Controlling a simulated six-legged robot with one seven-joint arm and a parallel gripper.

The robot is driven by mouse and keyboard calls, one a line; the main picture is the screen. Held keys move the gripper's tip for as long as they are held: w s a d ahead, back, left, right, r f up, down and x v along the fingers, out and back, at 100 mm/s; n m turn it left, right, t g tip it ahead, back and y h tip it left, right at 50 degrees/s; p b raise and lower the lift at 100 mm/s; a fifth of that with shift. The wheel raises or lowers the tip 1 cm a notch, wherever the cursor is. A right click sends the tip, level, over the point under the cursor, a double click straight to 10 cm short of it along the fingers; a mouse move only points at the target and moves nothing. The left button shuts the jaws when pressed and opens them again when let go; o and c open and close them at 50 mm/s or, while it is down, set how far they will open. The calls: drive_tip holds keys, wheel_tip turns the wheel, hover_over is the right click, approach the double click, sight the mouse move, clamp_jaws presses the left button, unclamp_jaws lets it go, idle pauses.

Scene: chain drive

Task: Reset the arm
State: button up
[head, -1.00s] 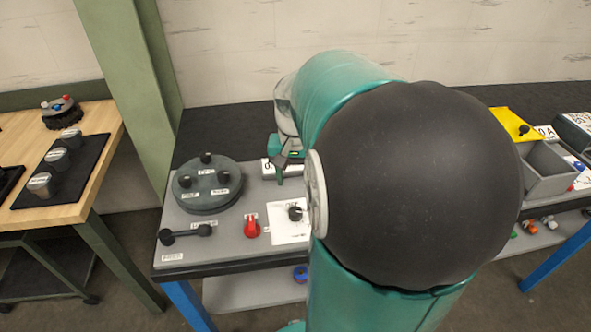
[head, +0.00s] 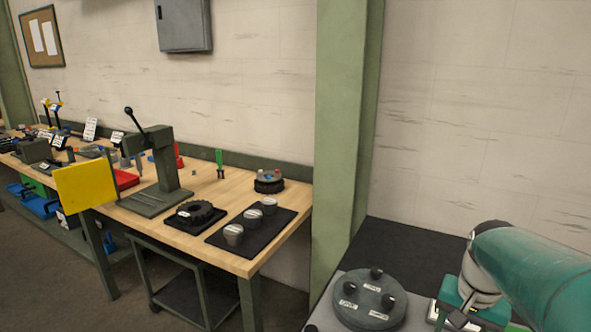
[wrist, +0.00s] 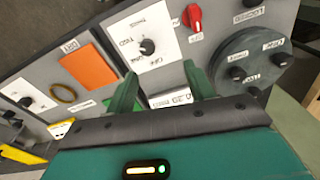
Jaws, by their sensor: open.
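My teal arm comes in from the right edge of the head view, with the wrist at lower right above the dark bench. My gripper (wrist: 161,85) shows in the wrist view with its two green fingers apart and nothing between them. Beyond the fingers is a grey panel with a white dial plate and black knob (wrist: 147,47) and a red knob (wrist: 194,17). A round grey-green disc (head: 369,303) with three black knobs lies left of my gripper in the head view. It also shows at right in the wrist view (wrist: 258,68).
The wrist view also shows an orange square (wrist: 88,68) and a brown ring (wrist: 63,93). A green pillar (head: 343,120) stands behind the disc.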

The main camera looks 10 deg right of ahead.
drive_tip(key=s+a+r+n+t, duration=0.2)
drive_tip(key=a+n, duration=0.2)
drive_tip(key=a, duration=0.5)
drive_tip(key=s+a+r+n+t, duration=0.1)
drive_tip(key=s+a+n+t, duration=0.1)
drive_tip(key=a, duration=0.8)
drive_tip(key=s+n, duration=0.1)
drive_tip(key=n, duration=0.1)
drive_tip(key=shift+s+a+r+n+t, duration=0.15)
drive_tip(key=shift+a+r+n+t, duration=0.15)
drive_tip(key=shift+r+t, duration=0.1)
drive_tip(key=shift+d, duration=0.1)
